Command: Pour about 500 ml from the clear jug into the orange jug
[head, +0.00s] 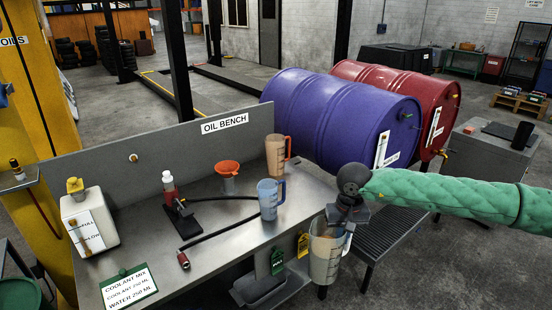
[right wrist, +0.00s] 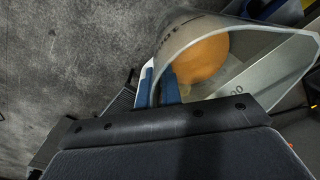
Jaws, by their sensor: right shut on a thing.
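The clear jug (head: 326,262) hangs roughly upright in the air off the bench's right front edge. The orange jug (head: 276,157) stands upright on the bench's back right part, apart from the clear jug. My left gripper is not in view.
A blue jug (head: 268,200) stands on the bench (head: 225,228) in front of the orange jug. Purple (head: 335,115) and red (head: 440,100) drums lie behind right.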

